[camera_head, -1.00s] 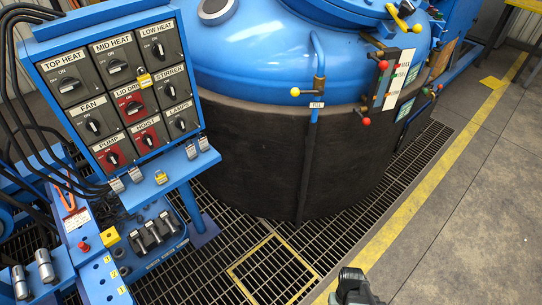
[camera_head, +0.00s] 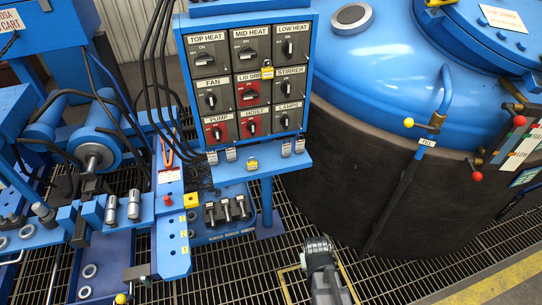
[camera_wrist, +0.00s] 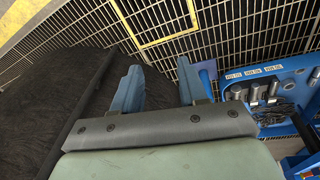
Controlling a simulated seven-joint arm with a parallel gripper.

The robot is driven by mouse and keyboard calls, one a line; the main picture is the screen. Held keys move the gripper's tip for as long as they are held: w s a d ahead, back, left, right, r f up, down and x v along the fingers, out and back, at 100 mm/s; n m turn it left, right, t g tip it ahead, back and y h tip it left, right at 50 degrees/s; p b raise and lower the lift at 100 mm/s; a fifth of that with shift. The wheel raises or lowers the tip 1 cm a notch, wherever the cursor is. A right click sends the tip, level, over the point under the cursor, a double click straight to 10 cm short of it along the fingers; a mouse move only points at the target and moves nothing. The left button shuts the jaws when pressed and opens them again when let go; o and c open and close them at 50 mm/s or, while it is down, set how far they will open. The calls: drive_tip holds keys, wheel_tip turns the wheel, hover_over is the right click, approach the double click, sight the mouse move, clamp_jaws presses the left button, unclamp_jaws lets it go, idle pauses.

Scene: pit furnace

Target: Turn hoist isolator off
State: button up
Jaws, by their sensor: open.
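The hoist isolator (camera_head: 251,125) is a red switch plate with a dark rotary knob, labelled HOIST, in the bottom row, middle column of the blue switch panel. Its knob looks roughly upright; its exact setting is too small to read. The red pump isolator (camera_head: 218,130) is on its left and the lamps switch (camera_head: 287,119) on its right. My gripper (camera_head: 318,243) is low over the floor grating, below and right of the panel, apart from it. In the wrist view my gripper (camera_wrist: 158,82) has its two fingers apart with nothing between them. The panel face is not in the wrist view.
A yellow padlock (camera_head: 267,70) hangs by the red lid drive switch (camera_head: 249,92). The large furnace vessel (camera_head: 400,190) stands close on the right.

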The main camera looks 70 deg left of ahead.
drive_tip(key=s+a+r+n+t+y, duration=0.1)
drive_tip(key=s+a+r+y, duration=0.2)
drive_tip(key=a, duration=0.4)
drive_tip(key=s+a+r+n+y, duration=0.1)
drive_tip(key=s+a+r+y, duration=0.1)
drive_tip(key=a+r, duration=0.45)
drive_tip(key=g+y, duration=0.3)
drive_tip(key=y, duration=0.9)
approach(253, 130)
drive_tip(key=a, duration=0.9)
drive_tip(key=shift+a+r, duration=0.2)
drive_tip(key=shift+a, duration=0.05)
clamp_jaws()
